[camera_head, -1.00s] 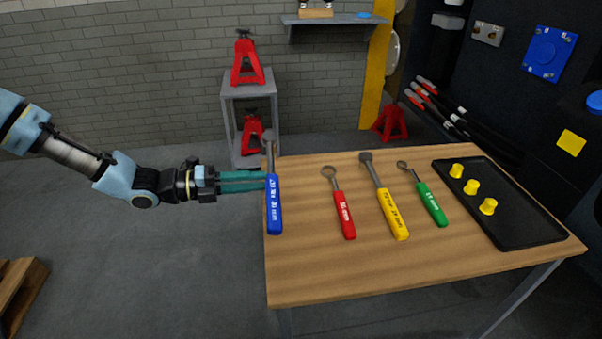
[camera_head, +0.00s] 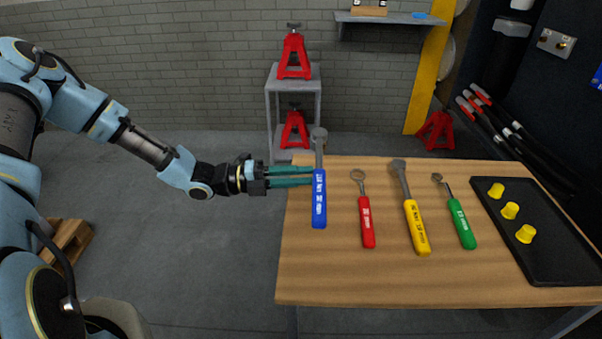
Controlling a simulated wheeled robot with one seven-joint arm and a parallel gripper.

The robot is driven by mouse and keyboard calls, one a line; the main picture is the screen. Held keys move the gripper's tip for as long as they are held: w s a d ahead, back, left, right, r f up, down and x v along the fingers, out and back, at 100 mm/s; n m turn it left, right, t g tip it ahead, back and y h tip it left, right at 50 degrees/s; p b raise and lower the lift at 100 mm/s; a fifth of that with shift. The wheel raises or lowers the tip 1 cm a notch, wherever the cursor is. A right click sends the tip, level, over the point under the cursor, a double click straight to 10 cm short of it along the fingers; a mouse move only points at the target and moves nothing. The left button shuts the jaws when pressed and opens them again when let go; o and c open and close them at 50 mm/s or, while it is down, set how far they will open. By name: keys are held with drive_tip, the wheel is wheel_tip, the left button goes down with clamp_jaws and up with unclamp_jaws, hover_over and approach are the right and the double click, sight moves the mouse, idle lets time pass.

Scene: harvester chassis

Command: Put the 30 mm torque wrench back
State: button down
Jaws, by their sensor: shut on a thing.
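A torque wrench with a blue handle (camera_head: 319,200) and a grey ratchet head is at the left side of the wooden table (camera_head: 340,280). Its white label is too small to read surely. My gripper (camera_head: 312,176) comes in from the left and is shut on this wrench near the top of the handle. The head points away to the back. I cannot tell whether the wrench touches the table or hangs just above it. To its right lie a red wrench (camera_head: 366,220), a yellow torque wrench (camera_head: 415,222) and a green wrench (camera_head: 460,222), roughly side by side.
A black tray (camera_head: 555,262) with yellow caps (camera_head: 510,211) lies at the table's right. Behind stand a grey stand (camera_head: 270,105) with red jacks (camera_head: 294,57) and another red jack (camera_head: 436,132) on the floor. The table's front strip is clear.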

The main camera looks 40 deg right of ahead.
sight(299, 210)
drive_tip(key=shift+f+b, duration=1.8)
drive_tip(key=shift+f, duration=2.1)
drive_tip(key=c, duration=0.7)
unclamp_jaws()
drive_tip(key=shift+o, duration=0.8)
drive_tip(key=shift+f, duration=0.15)
drive_tip(key=shift+a, duration=0.15)
